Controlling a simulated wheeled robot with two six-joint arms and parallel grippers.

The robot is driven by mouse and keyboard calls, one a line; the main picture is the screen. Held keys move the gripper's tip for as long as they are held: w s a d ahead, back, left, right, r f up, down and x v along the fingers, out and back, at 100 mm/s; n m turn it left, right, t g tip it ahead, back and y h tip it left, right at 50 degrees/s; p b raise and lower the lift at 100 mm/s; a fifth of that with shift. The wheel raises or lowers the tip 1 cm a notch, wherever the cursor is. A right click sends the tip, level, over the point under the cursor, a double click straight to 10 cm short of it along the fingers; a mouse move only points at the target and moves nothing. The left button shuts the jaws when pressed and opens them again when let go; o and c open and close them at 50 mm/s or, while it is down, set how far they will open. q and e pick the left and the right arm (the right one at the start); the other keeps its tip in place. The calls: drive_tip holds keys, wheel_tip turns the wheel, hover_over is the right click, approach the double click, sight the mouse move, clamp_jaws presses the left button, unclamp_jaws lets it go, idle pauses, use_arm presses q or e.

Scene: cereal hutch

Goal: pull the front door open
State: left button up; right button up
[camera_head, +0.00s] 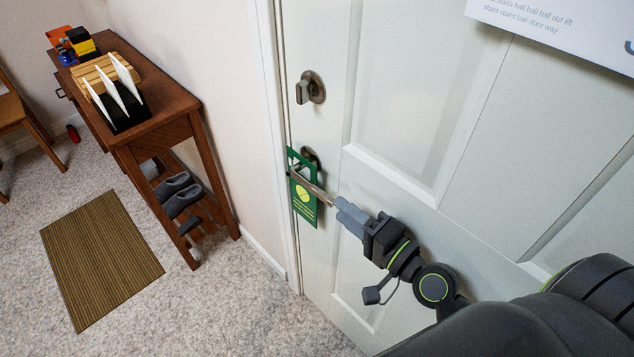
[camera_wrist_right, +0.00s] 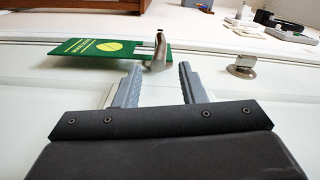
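The white front door (camera_head: 400,130) fills the right of the head view and looks shut against its frame. A metal lever handle (camera_head: 312,188) sits near its left edge, with a green hanger card (camera_head: 304,205) on it. My right gripper (camera_head: 342,206) is at the free end of the lever. In the wrist view my open right gripper (camera_wrist_right: 160,75) has its fingers apart, with the lever (camera_wrist_right: 158,52) just ahead, in line with the gap. I see no grip on it. The green card (camera_wrist_right: 92,53) hangs beside it. My left gripper is out of view.
A round lock with a thumb-turn (camera_head: 310,88) is above the lever. A wooden console table (camera_head: 165,130) with slippers (camera_head: 180,195) below stands left of the door. A brown mat (camera_head: 100,255) lies on the carpet. A white sign (camera_head: 570,30) is on the door.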

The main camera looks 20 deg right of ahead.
sight(317, 188)
drive_tip(key=p+x, duration=0.1)
drive_tip(key=x, duration=0.7)
drive_tip(key=shift+w+a+p, duration=0.1)
drive_tip(key=shift+w+p, duration=0.1)
drive_tip(key=shift+p, duration=0.1)
clamp_jaws()
drive_tip(key=shift+f, duration=0.1)
